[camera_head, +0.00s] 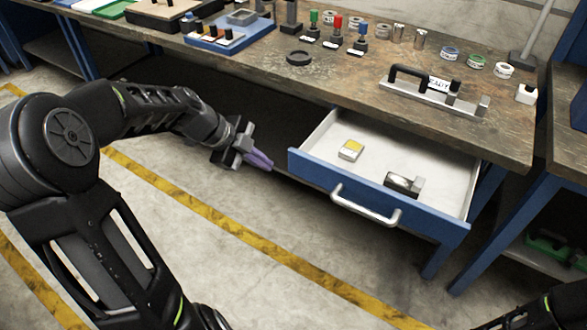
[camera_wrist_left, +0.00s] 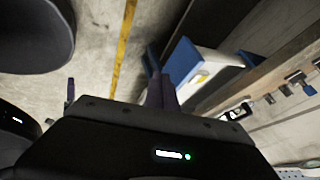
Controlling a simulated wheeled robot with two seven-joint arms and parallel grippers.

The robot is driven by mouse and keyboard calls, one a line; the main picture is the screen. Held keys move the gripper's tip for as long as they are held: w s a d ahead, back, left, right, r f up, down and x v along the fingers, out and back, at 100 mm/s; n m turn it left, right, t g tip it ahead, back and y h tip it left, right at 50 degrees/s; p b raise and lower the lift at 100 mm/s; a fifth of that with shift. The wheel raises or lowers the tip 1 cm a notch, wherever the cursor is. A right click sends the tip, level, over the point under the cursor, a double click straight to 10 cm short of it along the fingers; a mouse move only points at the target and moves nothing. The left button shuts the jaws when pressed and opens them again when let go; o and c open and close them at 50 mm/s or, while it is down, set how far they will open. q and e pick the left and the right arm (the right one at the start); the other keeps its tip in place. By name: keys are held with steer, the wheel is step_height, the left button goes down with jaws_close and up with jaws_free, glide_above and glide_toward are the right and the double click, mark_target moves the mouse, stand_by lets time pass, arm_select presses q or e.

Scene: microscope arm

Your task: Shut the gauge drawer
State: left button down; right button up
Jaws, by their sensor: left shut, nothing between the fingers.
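The gauge drawer (camera_head: 380,218) under the workbench is pulled out, with a blue front, a white inside and a silver bar handle (camera_head: 365,208). A small yellow and white block (camera_head: 351,150) and a metal gauge piece (camera_head: 403,183) lie in it. My left gripper (camera_head: 262,163) is shut and empty, with purple fingers. It is just left of the drawer front's left end, apart from the handle. In the left wrist view the fingers (camera_wrist_left: 160,92) point toward the blue drawer front (camera_wrist_left: 183,60). My right gripper is not in view; part of my right arm shows at the bottom right corner.
A blue bench leg (camera_head: 440,260) stands below the drawer. Open floor with yellow lines lies in front.

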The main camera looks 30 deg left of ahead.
arm_select(q)
steer(key=shift+w+d+f, duration=0.1)
steer(key=shift+f, duration=0.05)
glide_toward(306, 175)
step_height(306, 175, down, 4)
steer(key=s+d, duration=0.2)
steer(key=shift+w, duration=1.95)
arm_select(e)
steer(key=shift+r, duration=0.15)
arm_select(q)
steer(key=shift+w+d+f, duration=0.1)
steer(key=shift+w, duration=0.05)
